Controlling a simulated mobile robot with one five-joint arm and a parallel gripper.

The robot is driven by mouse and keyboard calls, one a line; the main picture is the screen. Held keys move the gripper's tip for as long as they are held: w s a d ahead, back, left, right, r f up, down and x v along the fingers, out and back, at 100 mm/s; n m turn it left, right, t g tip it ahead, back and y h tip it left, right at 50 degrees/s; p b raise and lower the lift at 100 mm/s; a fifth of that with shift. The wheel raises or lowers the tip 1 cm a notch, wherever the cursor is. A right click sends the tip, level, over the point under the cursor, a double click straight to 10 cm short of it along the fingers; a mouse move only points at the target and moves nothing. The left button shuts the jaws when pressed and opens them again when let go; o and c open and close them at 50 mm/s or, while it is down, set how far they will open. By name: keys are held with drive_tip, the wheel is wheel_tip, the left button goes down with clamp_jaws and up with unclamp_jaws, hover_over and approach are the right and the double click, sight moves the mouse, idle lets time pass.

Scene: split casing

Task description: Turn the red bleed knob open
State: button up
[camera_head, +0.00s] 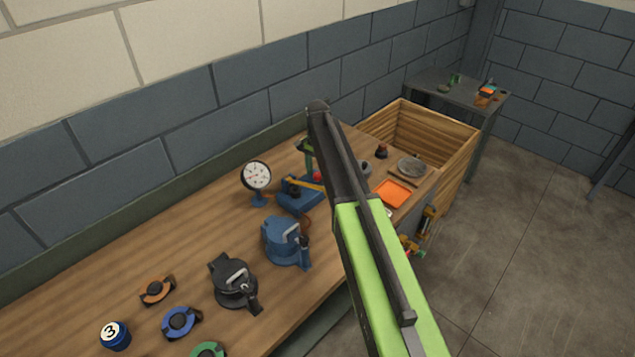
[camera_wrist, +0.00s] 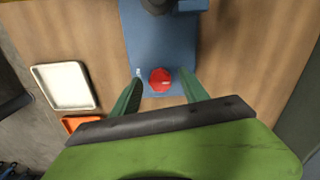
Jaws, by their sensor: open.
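The red bleed knob (camera_wrist: 161,79) is a small faceted red disc with a short pale mark. It sits near the edge of a blue base plate (camera_wrist: 160,42) in the wrist view. It also shows as a small red spot in the head view (camera_head: 317,176), beside my dark arm link. My gripper (camera_wrist: 163,82) is open, its two green fingers apart on either side of the knob in the wrist view. I see gaps between knob and fingers; whether the fingertips reach down to its height is unclear. In the head view my arm hides much of the gripper.
A dark round part (camera_wrist: 157,4) stands on the plate at the top of the wrist view. A white tray (camera_wrist: 64,86) and an orange tray (camera_head: 393,192) lie nearby. A dial gauge (camera_head: 256,177) and blue clamp-like pot (camera_head: 285,241) stand close on the wooden bench.

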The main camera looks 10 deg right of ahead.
clamp_jaws()
idle(0.4)
